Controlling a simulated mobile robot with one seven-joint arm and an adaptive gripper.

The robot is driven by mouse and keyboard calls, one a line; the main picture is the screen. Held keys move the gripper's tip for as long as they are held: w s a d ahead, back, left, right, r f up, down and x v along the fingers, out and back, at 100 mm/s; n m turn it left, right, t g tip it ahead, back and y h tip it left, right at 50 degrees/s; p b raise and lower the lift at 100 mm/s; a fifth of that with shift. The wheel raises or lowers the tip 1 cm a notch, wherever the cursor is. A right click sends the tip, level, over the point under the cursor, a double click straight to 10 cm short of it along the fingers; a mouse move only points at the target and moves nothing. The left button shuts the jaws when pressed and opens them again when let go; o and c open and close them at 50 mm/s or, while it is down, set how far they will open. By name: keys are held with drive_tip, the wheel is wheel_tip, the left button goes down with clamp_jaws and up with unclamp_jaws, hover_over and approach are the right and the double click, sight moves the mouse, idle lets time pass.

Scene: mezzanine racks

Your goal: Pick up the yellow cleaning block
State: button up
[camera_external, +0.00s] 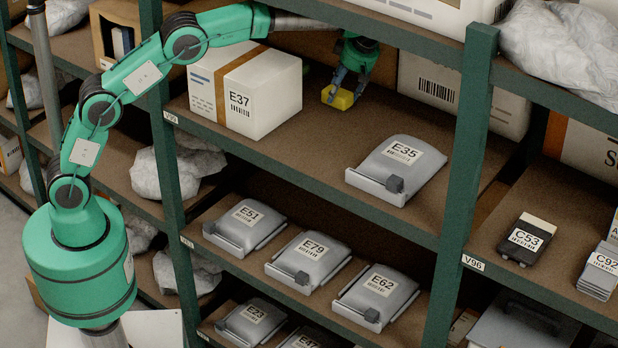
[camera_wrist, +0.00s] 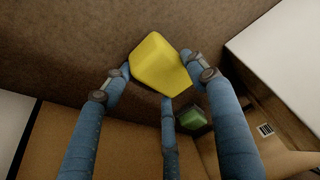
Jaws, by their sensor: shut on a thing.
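The yellow cleaning block (camera_external: 338,97) is held between the fingertips of my gripper (camera_external: 346,88), inside the upper shelf bay. In the wrist view the yellow block (camera_wrist: 159,65) sits between the tips of my blue fingers (camera_wrist: 158,80), with fingers touching it on the left and right and a third finger below it. My gripper is shut on the block. I cannot tell for sure whether the block is clear of the shelf board.
A white box E37 (camera_external: 244,92) stands left of my gripper. A grey package E35 (camera_external: 398,170) lies in front to the right. A barcoded box (camera_external: 434,82) stands behind on the right. A small green object (camera_wrist: 191,119) shows in the wrist view. A green rack beam (camera_external: 395,30) runs above.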

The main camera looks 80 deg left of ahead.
sight(342, 90)
drive_tip(key=shift+r, duration=0.75)
wheel_tip(342, 90, up, 2)
drive_tip(key=shift+w+r+p, duration=0.1)
drive_tip(key=shift+r+p, duration=0.05)
drive_tip(key=shift+p, duration=0.5)
drive_tip(key=w+d+p, duration=0.5)
drive_tip(key=w+d, duration=0.7)
drive_tip(key=shift+w+d, duration=0.25)
drive_tip(key=shift+d, duration=0.1)
drive_tip(key=shift+d, duration=0.1)
